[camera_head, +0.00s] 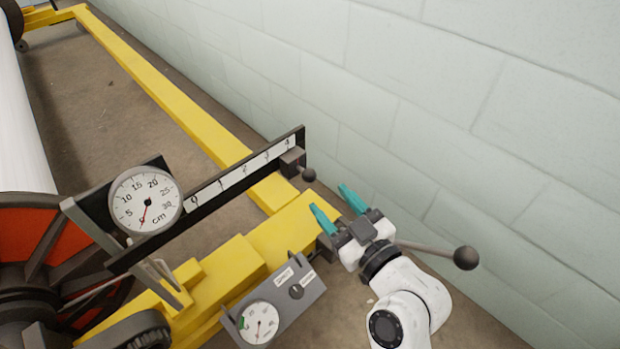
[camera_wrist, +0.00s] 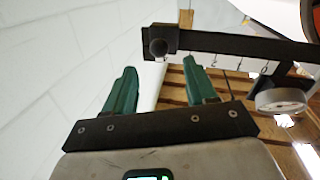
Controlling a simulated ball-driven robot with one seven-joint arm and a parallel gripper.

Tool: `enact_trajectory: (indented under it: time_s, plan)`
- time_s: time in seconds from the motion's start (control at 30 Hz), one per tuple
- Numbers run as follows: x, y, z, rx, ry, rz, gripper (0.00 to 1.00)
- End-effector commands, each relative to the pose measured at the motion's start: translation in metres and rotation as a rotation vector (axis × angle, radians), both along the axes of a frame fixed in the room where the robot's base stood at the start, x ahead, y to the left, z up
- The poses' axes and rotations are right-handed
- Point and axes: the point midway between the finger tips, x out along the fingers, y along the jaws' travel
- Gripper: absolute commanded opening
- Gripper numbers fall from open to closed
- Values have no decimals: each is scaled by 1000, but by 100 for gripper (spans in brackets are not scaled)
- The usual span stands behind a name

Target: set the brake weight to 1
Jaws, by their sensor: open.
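The brake weight (camera_head: 291,160) is a small dark block with a round knob (camera_head: 309,175), on a dark arm with a white scale strip (camera_head: 235,176). It sits at the arm's far right end, by the mark 4; the mark 1 is well to its left, near the dial. In the wrist view the weight (camera_wrist: 160,40) is at the arm's left end, its knob facing me. My gripper (camera_head: 333,202) is open and empty, its teal fingers apart from the weight, to the right of and below it. In the wrist view the fingertips (camera_wrist: 159,67) flank the knob's line from below.
A round cm dial (camera_head: 146,202) stands at the scale's left end. A grey box (camera_head: 275,302) with a gauge and knob is on the yellow frame (camera_head: 165,98) below. A ball-ended lever (camera_head: 467,258) sticks out right of my gripper. A pale block wall (camera_head: 480,100) lies behind.

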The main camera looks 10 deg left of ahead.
Motion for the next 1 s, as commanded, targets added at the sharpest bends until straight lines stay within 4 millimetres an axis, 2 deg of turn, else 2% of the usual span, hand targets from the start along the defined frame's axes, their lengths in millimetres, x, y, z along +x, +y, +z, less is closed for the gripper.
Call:
enact_trajectory:
  time_s: [0.2,0.4,0.8,1.0]
  plan:
    - [31,27,0,-1,-2,1,56]
    - [49,42,-1,-1,1,0,56]
    - [54,47,0,-1,1,0,56]
    - [54,47,0,-1,1,0,39]
